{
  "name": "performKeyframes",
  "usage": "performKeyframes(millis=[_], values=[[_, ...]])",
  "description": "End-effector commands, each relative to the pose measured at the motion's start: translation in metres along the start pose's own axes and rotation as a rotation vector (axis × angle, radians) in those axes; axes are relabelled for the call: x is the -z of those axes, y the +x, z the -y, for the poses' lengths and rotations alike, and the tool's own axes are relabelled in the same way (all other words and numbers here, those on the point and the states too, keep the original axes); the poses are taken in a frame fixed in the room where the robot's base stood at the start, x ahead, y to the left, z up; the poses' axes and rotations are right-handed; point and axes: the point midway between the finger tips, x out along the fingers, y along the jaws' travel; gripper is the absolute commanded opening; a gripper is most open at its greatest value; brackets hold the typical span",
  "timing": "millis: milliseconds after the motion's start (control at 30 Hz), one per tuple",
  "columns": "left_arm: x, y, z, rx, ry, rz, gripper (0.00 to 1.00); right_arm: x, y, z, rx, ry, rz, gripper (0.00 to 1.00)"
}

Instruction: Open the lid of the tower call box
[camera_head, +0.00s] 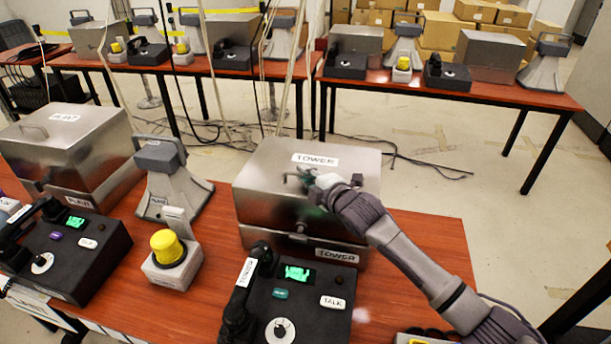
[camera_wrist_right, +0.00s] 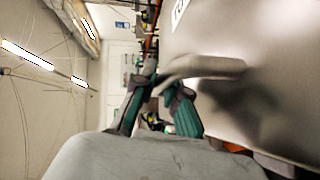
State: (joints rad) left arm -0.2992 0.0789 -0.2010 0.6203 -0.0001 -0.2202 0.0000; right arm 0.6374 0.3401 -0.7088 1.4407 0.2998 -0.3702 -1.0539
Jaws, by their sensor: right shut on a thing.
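The tower call box (camera_head: 270,205) is a brushed steel box with TOWER labels on its lid (camera_head: 350,158) and lower front. It stands on the red-brown table in the head view. A seam runs across its front; I cannot tell whether the lid is slightly raised. My right gripper (camera_head: 310,181) is at the lid's front, shut on the lid handle. In the right wrist view, the gripper's green-padded fingers (camera_wrist_right: 165,92) are around the curved metal handle (camera_wrist_right: 208,67). The fingers partly hide the handle in the head view. My left gripper is not in view.
A black TOWER phone (camera_head: 310,305) stands in front of the box. A yellow button unit (camera_head: 172,262) and a grey speaker (camera_head: 172,185) stand left of it. Another steel box (camera_head: 75,150) is farther left. The table (camera_head: 445,240) right of the box is mostly bare.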

Motion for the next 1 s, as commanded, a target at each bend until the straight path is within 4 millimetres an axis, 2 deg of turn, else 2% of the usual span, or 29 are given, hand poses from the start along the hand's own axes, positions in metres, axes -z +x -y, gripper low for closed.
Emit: performKeyframes(millis=[33, 200, 333, 700, 1000], values=[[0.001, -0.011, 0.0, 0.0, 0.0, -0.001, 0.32, -0.003, 0.001, -0.017, 0.009, 0.007, 0.004, 0.0], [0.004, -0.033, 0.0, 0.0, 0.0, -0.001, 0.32, -0.014, 0.011, -0.045, 0.077, 0.077, 0.006, 0.0], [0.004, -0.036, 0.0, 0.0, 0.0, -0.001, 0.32, -0.026, 0.022, -0.065, 0.142, 0.144, 0.008, 0.0], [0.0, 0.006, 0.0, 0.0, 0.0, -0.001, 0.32, -0.053, 0.052, -0.096, 0.296, 0.304, 0.003, 0.0], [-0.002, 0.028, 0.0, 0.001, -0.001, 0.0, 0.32, -0.066, 0.066, -0.112, 0.364, 0.371, 0.002, 0.0]])
